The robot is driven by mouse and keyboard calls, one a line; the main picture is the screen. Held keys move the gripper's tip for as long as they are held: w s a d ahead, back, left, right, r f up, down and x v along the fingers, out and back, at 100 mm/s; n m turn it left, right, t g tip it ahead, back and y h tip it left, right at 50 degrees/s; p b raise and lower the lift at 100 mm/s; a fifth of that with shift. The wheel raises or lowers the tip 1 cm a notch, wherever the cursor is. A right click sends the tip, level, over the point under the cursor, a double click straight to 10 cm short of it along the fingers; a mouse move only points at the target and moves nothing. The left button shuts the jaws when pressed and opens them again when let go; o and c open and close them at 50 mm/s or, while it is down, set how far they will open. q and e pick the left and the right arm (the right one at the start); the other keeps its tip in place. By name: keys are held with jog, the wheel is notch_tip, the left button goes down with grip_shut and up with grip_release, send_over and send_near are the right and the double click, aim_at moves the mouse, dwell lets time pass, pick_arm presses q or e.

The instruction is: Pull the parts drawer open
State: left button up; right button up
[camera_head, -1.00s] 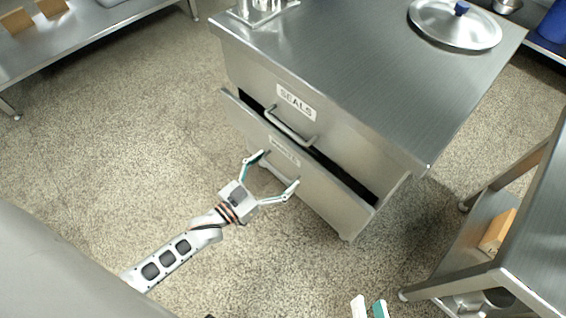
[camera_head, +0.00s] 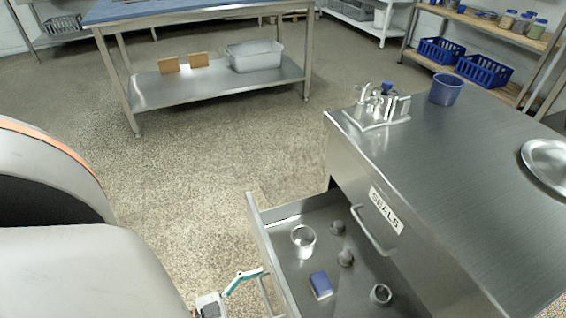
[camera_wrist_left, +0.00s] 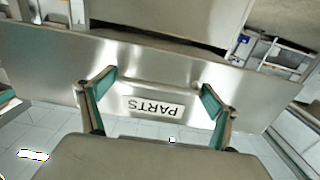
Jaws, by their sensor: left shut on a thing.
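The parts drawer (camera_head: 262,243) is pulled well out below the SEALS drawer (camera_head: 352,200) in the head view. Its PARTS label (camera_wrist_left: 154,107) appears upside down in the left wrist view. My left gripper (camera_wrist_left: 158,82) is at the front of the parts drawer, shut on its handle (camera_head: 265,297), with the fingers spread to either side of the label. In the head view only part of this gripper shows at the bottom edge. A teal-edged piece at the left edge of the wrist view looks like part of my right gripper; its jaws cannot be made out.
Inside the drawer are a metal cup (camera_head: 303,241), a blue block (camera_head: 321,285) and several small metal parts. The cabinet top holds a blue cup (camera_head: 445,89) and a metal lid (camera_head: 547,165). Floor (camera_head: 200,185) left of the drawer is clear.

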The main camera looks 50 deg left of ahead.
pick_arm(q)
jog(key=shift+s+a, duration=0.1)
jog(key=shift+s, duration=0.65)
jog(key=shift+f, duration=0.1)
jog(key=o, duration=1.3)
jog(key=v, duration=1.2)
jog(key=shift+w, duration=0.1)
